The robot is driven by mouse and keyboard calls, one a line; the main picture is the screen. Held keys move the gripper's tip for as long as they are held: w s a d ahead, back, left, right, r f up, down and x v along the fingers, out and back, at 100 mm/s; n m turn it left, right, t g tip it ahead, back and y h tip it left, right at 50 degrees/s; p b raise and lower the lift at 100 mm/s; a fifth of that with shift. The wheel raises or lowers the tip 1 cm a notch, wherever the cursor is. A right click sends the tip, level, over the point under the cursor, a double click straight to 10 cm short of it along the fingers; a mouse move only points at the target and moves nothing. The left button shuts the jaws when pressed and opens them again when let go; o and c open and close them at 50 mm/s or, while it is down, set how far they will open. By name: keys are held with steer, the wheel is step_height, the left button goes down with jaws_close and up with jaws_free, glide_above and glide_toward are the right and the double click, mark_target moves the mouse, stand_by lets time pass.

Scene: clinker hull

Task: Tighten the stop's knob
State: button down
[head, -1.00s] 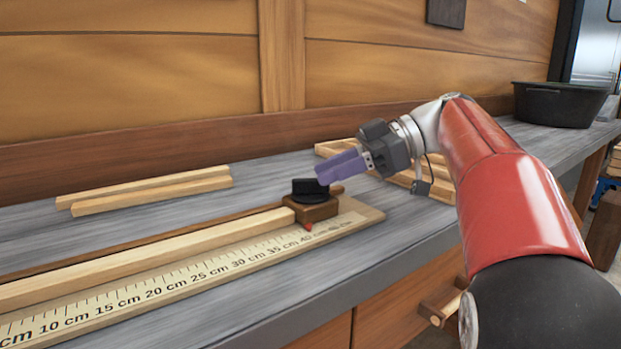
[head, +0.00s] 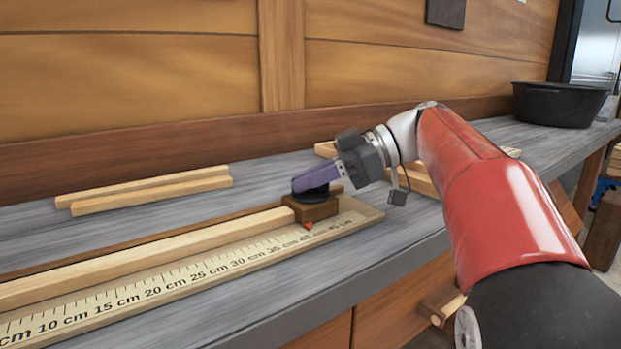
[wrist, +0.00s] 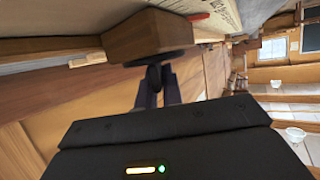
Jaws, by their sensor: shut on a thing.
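The stop (head: 313,208) is a brown wooden block on the measuring board (head: 200,272), with a small red pointer (head: 308,225) at about the 40 cm mark. Its black knob (head: 311,192) sits on top of the block. My gripper (head: 303,183) has purple fingers and is shut on the knob, coming in from the right and above. In the wrist view the stop (wrist: 150,37) shows with the dark knob (wrist: 154,74) between the two fingers. The fingers hide part of the knob in the head view.
A long wood strip (head: 140,258) lies along the board, its right end at the stop. Two short strips (head: 150,189) lie behind it. More strips lie behind my gripper. A black tub (head: 560,104) stands at the bench's far right. The wooden wall rises behind.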

steer(key=shift+f+m+t+b, duration=0.1)
steer(key=shift+m+t+b, duration=0.2)
steer(key=shift+t+b, duration=0.15)
steer(key=m+t+b, duration=0.2)
steer(key=b, duration=0.2)
steer(key=shift+f+t, duration=0.15)
steer(key=shift+t, duration=0.2)
steer(key=m+t+h+b, duration=0.1)
steer(key=m+t+b, duration=0.2)
steer(key=shift+s, duration=0.1)
steer(key=m+t+h+b, duration=0.2)
steer(key=m+t, duration=0.1)
steer(key=shift+r, duration=0.2)
steer(key=shift+m+t+h+b, duration=0.35)
steer(key=shift+m+t+h, duration=0.85)
steer(key=shift+m+h, duration=0.3)
steer(key=shift+m, duration=0.3)
steer(key=c, duration=1.5)
jaws_free()
steer(key=shift+c, duration=0.2)
